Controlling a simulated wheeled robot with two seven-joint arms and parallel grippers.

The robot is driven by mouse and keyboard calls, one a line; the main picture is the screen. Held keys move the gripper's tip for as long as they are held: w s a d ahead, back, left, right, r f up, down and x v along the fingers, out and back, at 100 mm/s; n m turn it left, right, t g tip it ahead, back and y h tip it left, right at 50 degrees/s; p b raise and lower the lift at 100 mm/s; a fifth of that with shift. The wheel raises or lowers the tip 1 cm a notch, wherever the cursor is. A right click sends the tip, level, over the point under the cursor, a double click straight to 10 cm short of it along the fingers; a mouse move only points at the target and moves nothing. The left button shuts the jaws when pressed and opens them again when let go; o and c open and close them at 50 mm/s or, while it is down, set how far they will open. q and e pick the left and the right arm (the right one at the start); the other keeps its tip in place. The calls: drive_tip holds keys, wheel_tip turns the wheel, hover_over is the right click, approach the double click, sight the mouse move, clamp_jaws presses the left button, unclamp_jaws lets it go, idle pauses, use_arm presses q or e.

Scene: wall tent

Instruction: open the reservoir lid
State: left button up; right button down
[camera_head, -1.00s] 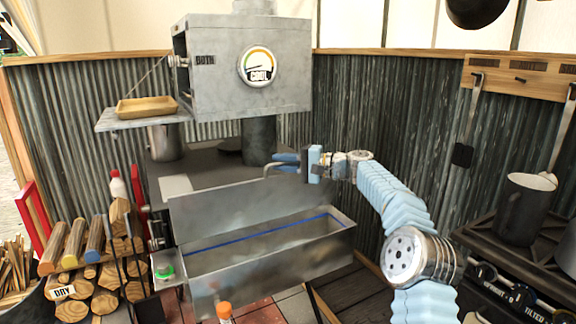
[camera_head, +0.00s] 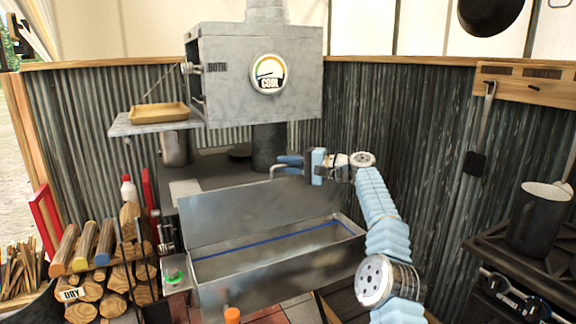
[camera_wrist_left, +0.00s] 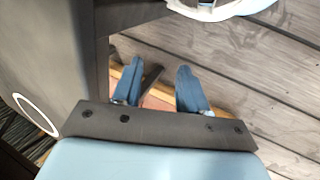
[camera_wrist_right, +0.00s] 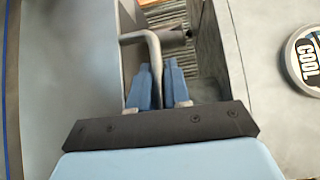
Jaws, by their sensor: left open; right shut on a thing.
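The reservoir is a long grey metal trough (camera_head: 300,263) at the lower middle of the head view, with a blue line along its inside. Its lid (camera_head: 250,215) is raised, standing steeply at the back edge, and the trough's inside shows. My right gripper (camera_head: 291,159) is at the lid's upper right, shut on the bent grey lid handle (camera_head: 276,172). In the right wrist view, the handle (camera_wrist_right: 154,55) runs between the blue fingers (camera_wrist_right: 160,88). My left gripper (camera_wrist_left: 157,85) is open and empty over wooden boards, and does not show in the head view.
A stove box with a dial (camera_head: 268,73) stands behind the lid, with a shelf and tray (camera_head: 160,113) at left. Split logs (camera_head: 110,275) lie at lower left. A dark mug (camera_head: 540,218) stands on a rack at right. A green knob (camera_head: 174,277) sits beside the trough.

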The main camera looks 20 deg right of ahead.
drive_tip(key=c, duration=1.2)
unclamp_jaws()
drive_tip(key=shift+f, duration=0.1)
drive_tip(key=shift+s+d+b, duration=0.25)
drive_tip(key=shift+d+b, duration=0.05)
drive_tip(key=shift+d, duration=0.05)
drive_tip(key=b+v, duration=0.2)
drive_tip(key=v, duration=1.1)
drive_tip(key=shift+b, duration=0.4)
